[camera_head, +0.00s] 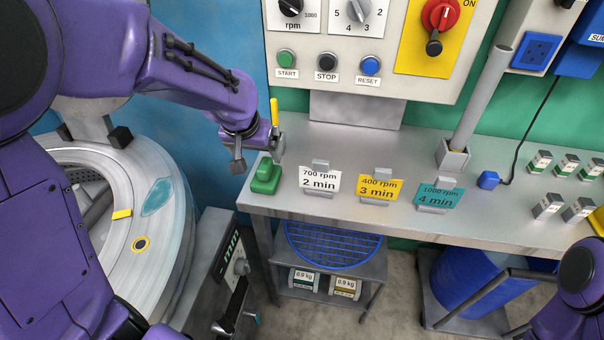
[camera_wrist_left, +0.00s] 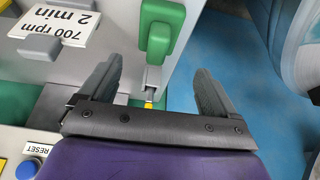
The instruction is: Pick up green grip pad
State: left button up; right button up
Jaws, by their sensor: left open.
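The green grip pad (camera_head: 265,177) sits at the left front corner of the grey metal worktable. It has a wide base and a raised block on top. It also shows in the left wrist view (camera_wrist_left: 158,28), just beyond the fingertips. My left gripper (camera_head: 257,158) is open and empty, just above and behind the pad, with a finger to either side of its line. In the left wrist view the open fingers (camera_wrist_left: 158,72) stand apart, with a gap to the pad. My right gripper is out of view; only part of my right arm shows at lower right.
Signs for 700 rpm (camera_head: 319,180), 400 rpm (camera_head: 380,188) and 1000 rpm (camera_head: 439,196) stand right of the pad. A control panel (camera_head: 370,85) hangs behind. A thin yellow upright piece (camera_head: 274,112) is close by the left gripper. A round drum machine (camera_head: 110,240) stands left.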

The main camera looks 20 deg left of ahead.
aim_at(266, 171)
pick_arm(q)
jog(key=b+x, duration=0.3)
jog(key=shift+s+d+f, duration=0.1)
jog(key=shift+d+f, duration=0.1)
jog(key=shift+d, duration=0.05)
jog(key=x, duration=0.7)
jog(key=shift+w+f, duration=0.2)
jog(key=shift+w, duration=0.05)
jog(key=shift+s+r, duration=0.1)
jog(key=shift+s, duration=0.05)
jog(key=c, duration=1.1)
